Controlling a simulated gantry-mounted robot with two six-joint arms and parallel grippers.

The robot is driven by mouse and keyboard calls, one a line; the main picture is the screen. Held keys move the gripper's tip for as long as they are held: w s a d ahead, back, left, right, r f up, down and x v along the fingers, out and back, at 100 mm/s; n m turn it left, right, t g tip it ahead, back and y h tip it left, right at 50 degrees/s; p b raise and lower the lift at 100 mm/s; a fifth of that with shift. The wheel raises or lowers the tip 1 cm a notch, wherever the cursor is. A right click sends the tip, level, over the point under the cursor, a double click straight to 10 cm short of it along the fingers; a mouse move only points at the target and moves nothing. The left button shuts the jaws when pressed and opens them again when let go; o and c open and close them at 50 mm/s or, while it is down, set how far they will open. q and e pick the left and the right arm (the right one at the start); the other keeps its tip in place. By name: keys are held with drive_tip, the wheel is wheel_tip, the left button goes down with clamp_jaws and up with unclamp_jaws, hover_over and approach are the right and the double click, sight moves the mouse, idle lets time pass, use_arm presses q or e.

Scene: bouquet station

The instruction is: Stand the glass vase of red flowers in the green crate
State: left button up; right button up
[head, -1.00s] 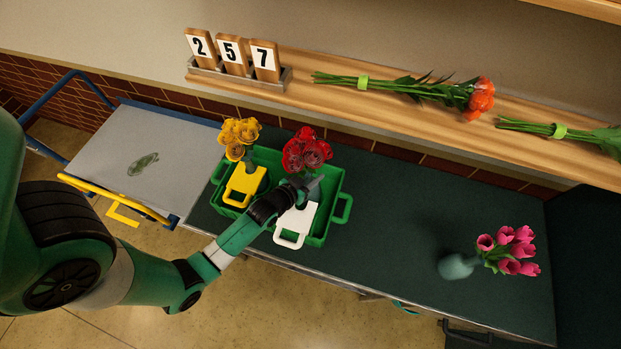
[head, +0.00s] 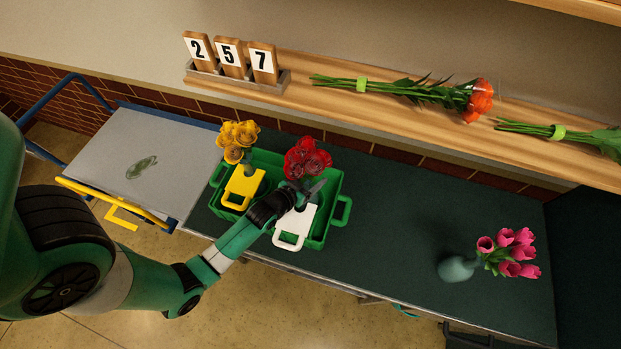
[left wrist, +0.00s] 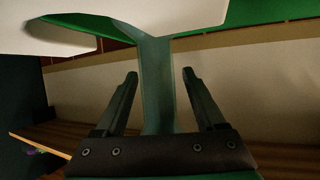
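The red flowers (head: 307,159) stand over the right part of the green crate (head: 341,190), with a white handled plate (head: 293,228) below them. Their vase is mostly hidden by the flowers, plate and gripper in the head view. My left gripper (head: 312,189) is at the vase, just below the blooms. In the left wrist view its two fingers (left wrist: 160,88) are apart, with the greenish glass vase (left wrist: 156,62) between them and gaps on both sides. Whether the vase base rests on the crate floor is hidden. My right gripper is not in view.
Yellow flowers (head: 237,138) with a yellow handled plate (head: 243,186) occupy the crate's left part. A vase of pink tulips (head: 458,268) leans or lies at the right of the dark table. The table between is clear. A grey cart (head: 110,150) stands left; a wooden shelf (head: 330,97) runs behind.

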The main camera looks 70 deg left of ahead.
use_arm(q)
drive_tip(key=shift+g, duration=0.3)
drive_tip(key=f, duration=0.1)
drive_tip(key=s+f, duration=0.1)
drive_tip(key=f, duration=0.2)
drive_tip(key=shift+s+d+f, duration=0.1)
drive_tip(key=shift+s+d, duration=0.05)
drive_tip(key=shift+d, duration=0.1)
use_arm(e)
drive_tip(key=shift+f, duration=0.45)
use_arm(q)
drive_tip(key=shift+r, duration=0.4)
drive_tip(key=r, duration=0.1)
drive_tip(key=s+r+p, duration=0.1)
drive_tip(key=shift+d+r, duration=0.3)
drive_tip(key=shift+d, duration=0.1)
drive_tip(key=v, duration=0.4)
drive_tip(key=r+p+v, duration=0.1)
drive_tip(key=v, duration=0.4)
drive_tip(key=shift+a+r+p, duration=0.1)
drive_tip(key=shift+r+p, duration=0.1)
drive_tip(key=shift+p, duration=0.1)
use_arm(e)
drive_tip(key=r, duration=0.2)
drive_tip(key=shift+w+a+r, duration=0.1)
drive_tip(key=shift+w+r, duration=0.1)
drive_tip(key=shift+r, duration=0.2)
